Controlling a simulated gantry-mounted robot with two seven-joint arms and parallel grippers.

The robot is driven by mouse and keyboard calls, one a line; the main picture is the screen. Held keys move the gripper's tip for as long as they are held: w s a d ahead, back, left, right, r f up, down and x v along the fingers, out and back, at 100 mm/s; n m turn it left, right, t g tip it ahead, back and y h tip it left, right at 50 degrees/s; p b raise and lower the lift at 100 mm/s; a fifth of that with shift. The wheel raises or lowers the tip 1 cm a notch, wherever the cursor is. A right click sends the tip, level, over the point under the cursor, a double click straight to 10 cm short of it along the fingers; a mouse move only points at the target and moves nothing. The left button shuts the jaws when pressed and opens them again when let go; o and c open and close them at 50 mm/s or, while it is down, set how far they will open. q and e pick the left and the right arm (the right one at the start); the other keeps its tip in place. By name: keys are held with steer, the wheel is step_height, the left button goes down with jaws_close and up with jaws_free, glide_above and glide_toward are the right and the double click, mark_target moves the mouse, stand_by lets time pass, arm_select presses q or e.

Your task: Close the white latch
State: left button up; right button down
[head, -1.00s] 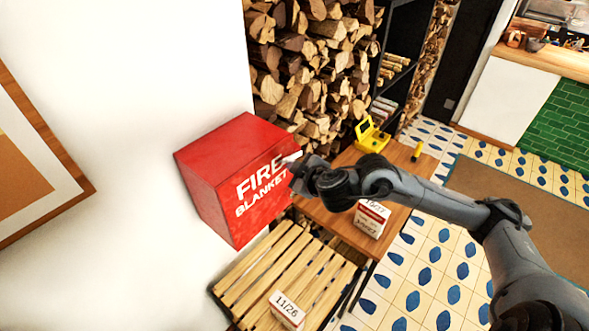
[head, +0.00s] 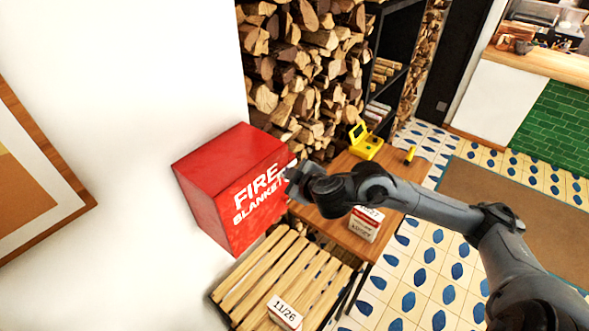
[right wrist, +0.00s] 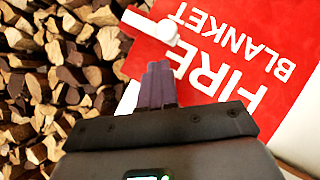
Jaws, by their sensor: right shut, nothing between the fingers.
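The white latch (right wrist: 150,25) is a short white bar with a rounded end, on the front of the red fire blanket box (head: 215,180) near the edge beside the firewood. In the head view only a small white piece of the latch (head: 291,164) shows, just above my right gripper (head: 290,186). In the right wrist view my right gripper (right wrist: 158,72) is shut and empty, its fingertips just short of the latch with a small gap in the picture. Whether they touch the box front, I cannot tell. My left gripper is not in view.
Stacked firewood (head: 300,60) fills the wall beside the box. Below are a slatted wooden crate (head: 265,275) with a tag (head: 284,312), and a wooden table (head: 335,225) with a small carton (head: 366,224) and a yellow case (head: 368,150). A framed picture (head: 75,190) hangs at left.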

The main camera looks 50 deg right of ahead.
steer(key=p+v, duration=0.4)
steer(key=v, duration=0.6)
steer(key=shift+s+a+r, duration=0.15)
steer(key=shift+a+r, duration=0.05)
steer(key=shift+a, duration=0.2)
steer(key=s+a+f+m+g+y, duration=0.1)
steer(key=s+a+f+g, duration=0.3)
steer(key=s+a+f, duration=0.4)
steer(key=s+a+f+m+g+y, duration=0.2)
steer(key=s+a+f, duration=0.5)
steer(key=f, duration=0.5)
steer(key=shift+s+a+g+y+p, duration=0.4)
steer(key=shift+s+g+y, duration=0.3)
steer(key=shift+g, duration=0.5)
